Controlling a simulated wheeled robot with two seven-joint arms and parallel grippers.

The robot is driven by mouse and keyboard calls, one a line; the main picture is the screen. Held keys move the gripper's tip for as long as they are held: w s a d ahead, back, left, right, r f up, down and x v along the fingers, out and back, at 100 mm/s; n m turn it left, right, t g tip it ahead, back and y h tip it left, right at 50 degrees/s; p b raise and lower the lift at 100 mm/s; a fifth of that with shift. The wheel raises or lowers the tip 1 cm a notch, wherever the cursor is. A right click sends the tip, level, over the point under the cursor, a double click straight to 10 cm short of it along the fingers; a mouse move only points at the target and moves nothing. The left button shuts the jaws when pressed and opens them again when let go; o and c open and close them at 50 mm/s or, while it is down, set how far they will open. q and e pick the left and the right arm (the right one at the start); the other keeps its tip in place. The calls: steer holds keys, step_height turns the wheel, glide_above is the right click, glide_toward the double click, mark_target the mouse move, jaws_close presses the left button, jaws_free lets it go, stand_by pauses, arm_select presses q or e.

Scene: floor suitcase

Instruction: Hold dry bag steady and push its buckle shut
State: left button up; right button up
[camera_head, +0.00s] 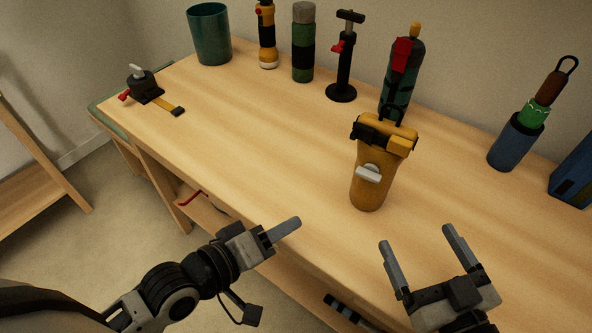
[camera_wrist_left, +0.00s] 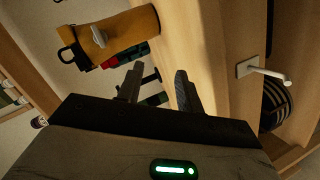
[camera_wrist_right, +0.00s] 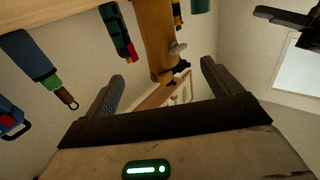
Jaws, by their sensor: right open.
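The yellow dry bag (camera_head: 366,190) stands upright on the wooden workbench, with a grey knob-like part on its front. Its top carries a black buckle piece (camera_head: 371,134) and a yellow block (camera_head: 400,145); I cannot tell whether they are joined. The bag also shows in the left wrist view (camera_wrist_left: 130,28) and the right wrist view (camera_wrist_right: 152,40). My left gripper (camera_head: 285,230) is seen edge-on, left of and nearer than the bag; in its wrist view the fingers (camera_wrist_left: 158,80) are apart and empty. My right gripper (camera_head: 416,240) is open and empty, in front of the bag and slightly right.
Behind the bag stand a red-green bottle (camera_head: 402,75), a black hand pump (camera_head: 343,60), a green bottle (camera_head: 303,45), a flashlight (camera_head: 267,35) and a teal cup (camera_head: 209,35). A strap clamp (camera_head: 147,88) lies far left. A blue holder (camera_head: 514,142) stands right. Bench around the bag is clear.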

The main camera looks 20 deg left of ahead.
mark_target(384, 178)
arm_select(q)
steer(key=w+d+r+n+t+h, duration=0.1)
steer(key=w+r+n+t+h, duration=0.1)
steer(key=r+n, duration=0.4)
step_height(384, 178, up, 6)
steer(key=shift+w+d+f+n+t+h, duration=0.2)
steer(key=shift+w+d+n+t+h, duration=0.15)
steer(key=shift+w+h, duration=0.35)
arm_select(e)
steer(key=x, duration=1.6)
steer(key=c, duration=1.2)
arm_select(q)
steer(key=shift+c, duration=1.2)
arm_select(e)
steer(key=shift+c, duration=0.4)
arm_select(q)
steer(key=shift+a, duration=0.45)
steer(key=c, duration=0.5)
steer(key=a, duration=0.1)
steer(key=a+y, duration=0.1)
steer(key=a, duration=0.1)
steer(key=a+y, duration=0.1)
steer(key=shift+w+a+r+t, duration=0.1)
steer(key=shift+a+r+t, duration=0.05)
steer(key=shift+r+t, duration=0.15)
jaws_close()
